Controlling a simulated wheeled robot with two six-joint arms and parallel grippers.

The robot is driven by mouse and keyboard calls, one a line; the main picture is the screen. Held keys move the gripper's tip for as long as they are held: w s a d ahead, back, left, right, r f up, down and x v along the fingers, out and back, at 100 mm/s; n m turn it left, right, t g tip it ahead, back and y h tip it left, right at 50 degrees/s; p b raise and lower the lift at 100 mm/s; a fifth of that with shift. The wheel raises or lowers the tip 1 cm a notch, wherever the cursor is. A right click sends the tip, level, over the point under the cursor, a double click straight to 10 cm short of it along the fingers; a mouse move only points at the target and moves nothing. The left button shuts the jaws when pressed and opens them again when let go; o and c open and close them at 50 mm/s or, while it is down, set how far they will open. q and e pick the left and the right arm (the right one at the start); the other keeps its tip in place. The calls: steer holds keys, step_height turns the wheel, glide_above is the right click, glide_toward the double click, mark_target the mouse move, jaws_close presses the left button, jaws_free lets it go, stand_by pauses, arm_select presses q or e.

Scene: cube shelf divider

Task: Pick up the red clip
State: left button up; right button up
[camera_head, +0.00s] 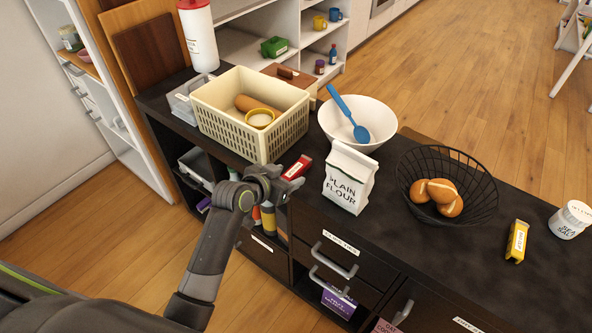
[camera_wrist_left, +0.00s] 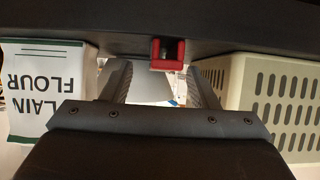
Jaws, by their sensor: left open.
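The red clip (camera_head: 297,167) lies on the dark counter near its front edge, between the cream basket and the flour bag. It also shows in the left wrist view (camera_wrist_left: 168,67), with a dark gap in its near end. My left gripper (camera_head: 290,187) is at the counter's front edge, just in front of the clip. In the left wrist view its two fingers (camera_wrist_left: 160,78) are apart with nothing between them, and the clip is beyond the gap, a little right of its middle. My right gripper is not in view.
The cream basket (camera_head: 263,143) and flour bag (camera_head: 350,178) flank the clip closely. A white bowl (camera_head: 372,108) with a blue spoon, a black wire basket (camera_head: 470,205), a yellow packet (camera_head: 517,241) and a salt tub (camera_head: 571,219) stand on the counter (camera_head: 440,267). Drawer handles (camera_head: 341,262) protrude below.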

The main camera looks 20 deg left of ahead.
mark_target(296, 168)
arm_select(q)
steer(key=shift+w+r+x, duration=0.1)
steer(key=shift+r+x, duration=0.05)
steer(key=shift+x, duration=0.65)
steer(key=shift+w+r+x, duration=0.1)
steer(key=shift+r+x, duration=0.05)
steer(key=shift+x, duration=0.65)
steer(key=shift+w+r+x, duration=0.1)
steer(key=shift+r+x, duration=0.05)
steer(key=shift+x, duration=0.65)
steer(key=shift+c, duration=0.4)
steer(key=c, duration=1)
